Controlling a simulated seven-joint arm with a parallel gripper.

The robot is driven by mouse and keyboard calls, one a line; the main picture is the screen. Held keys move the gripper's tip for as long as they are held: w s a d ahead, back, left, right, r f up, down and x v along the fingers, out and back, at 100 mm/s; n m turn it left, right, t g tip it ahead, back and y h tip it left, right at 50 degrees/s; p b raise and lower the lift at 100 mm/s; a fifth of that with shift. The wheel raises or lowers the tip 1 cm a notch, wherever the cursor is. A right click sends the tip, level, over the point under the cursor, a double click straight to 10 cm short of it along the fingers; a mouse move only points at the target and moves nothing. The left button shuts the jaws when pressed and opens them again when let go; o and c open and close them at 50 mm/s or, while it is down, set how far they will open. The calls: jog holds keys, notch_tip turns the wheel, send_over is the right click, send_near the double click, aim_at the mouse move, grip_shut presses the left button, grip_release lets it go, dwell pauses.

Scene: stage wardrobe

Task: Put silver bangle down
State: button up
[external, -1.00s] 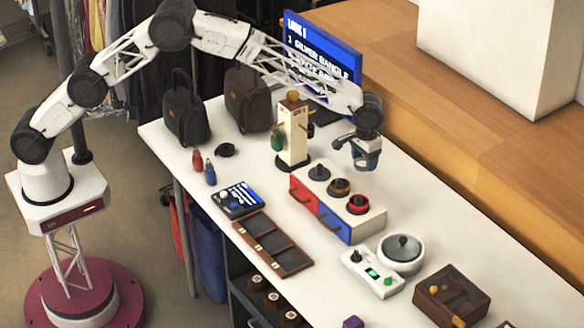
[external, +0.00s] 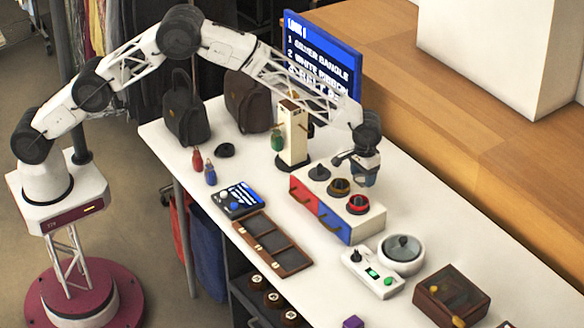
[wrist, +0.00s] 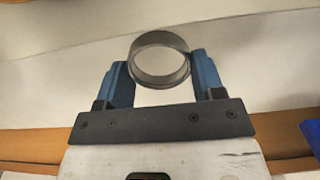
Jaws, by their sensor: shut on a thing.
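The silver bangle (wrist: 160,37) is a plain grey ring in the wrist view, held between the two blue fingers of my gripper (wrist: 160,72). The fingers press on its left and right sides, and its open side faces the camera. In the external view my gripper (external: 364,178) hangs just behind the right part of the white box with red and blue drawer fronts. The bangle cannot be made out there. I cannot tell how high the gripper is above the table.
The drawer box (external: 365,224) carries several dark and red knob-like pieces. A cream stand (external: 293,140) is to the left. A dark compartment tray (external: 292,264) looks empty near the front edge. A round white dish (external: 401,257) and a wooden box (external: 440,300) are at right.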

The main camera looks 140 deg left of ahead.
aim_at(363, 185)
jog(key=shift+f, duration=1.85)
jog(key=shift+f, duration=0.15)
jog(key=o, duration=0.9)
jog(key=shift+r, duration=6.15)
